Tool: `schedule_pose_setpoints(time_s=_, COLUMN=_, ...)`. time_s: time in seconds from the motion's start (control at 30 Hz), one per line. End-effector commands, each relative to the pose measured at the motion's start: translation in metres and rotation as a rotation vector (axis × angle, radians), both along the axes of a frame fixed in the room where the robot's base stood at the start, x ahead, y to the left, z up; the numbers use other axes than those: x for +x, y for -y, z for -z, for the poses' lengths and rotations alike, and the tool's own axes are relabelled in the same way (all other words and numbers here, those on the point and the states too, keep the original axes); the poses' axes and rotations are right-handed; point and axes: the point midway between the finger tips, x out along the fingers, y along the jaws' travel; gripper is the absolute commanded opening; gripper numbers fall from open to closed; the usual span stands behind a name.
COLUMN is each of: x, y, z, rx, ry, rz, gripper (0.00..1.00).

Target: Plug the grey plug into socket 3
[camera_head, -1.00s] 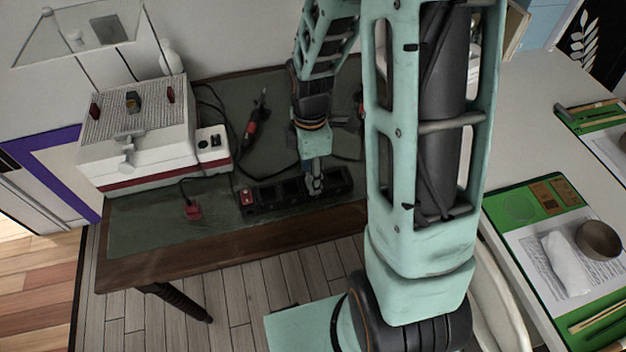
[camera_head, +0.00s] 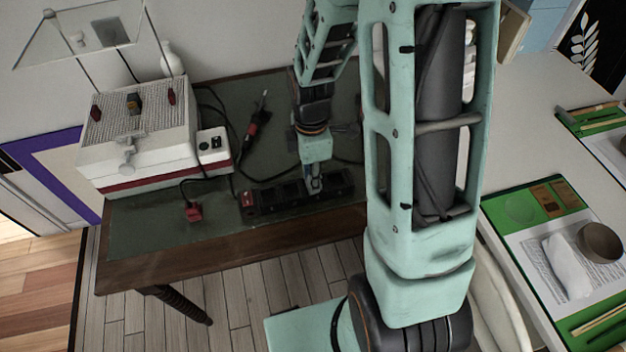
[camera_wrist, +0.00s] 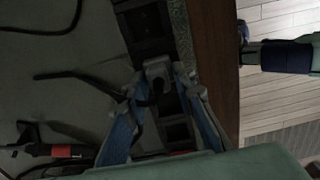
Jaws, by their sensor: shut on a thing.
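The black power strip (camera_head: 275,198) lies along the front of the workbench, with a red switch at its left end. It also shows in the wrist view (camera_wrist: 143,22), running from top to bottom with dark square sockets. My gripper (camera_head: 314,186) is over the right part of the strip. In the wrist view its blue fingers (camera_wrist: 157,88) are shut on the grey plug (camera_wrist: 157,69), which is over the strip. A dark cord trails from the plug. I cannot tell which socket is under it or whether its pins are in. No socket numbers are readable.
A red plug (camera_head: 194,212) on a cord lies left of the strip. A red-handled soldering iron (camera_head: 251,131) lies behind it. A white box-like machine (camera_head: 140,140) stands at the left. The wooden bench edge (camera_head: 225,242) runs close along the front of the strip.

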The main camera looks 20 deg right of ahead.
Motion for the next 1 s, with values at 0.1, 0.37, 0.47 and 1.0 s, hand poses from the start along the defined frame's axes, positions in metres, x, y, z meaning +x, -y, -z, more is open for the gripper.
schedule_pose_setpoints(time_s=0.1, x=0.001, y=0.0, z=-0.004, rx=0.0, ry=0.002, rz=0.0, gripper=0.0)
schedule_pose_setpoints(time_s=0.37, x=0.002, y=0.0, z=-0.047, rx=0.0, ry=0.007, rz=0.001, gripper=0.0)
schedule_pose_setpoints(time_s=0.47, x=0.001, y=0.0, z=-0.067, rx=0.0, ry=0.006, rz=0.002, gripper=0.0)
schedule_pose_setpoints(time_s=1.0, x=0.0, y=0.0, z=-0.1, rx=0.0, ry=0.0, rz=0.0, gripper=0.0)
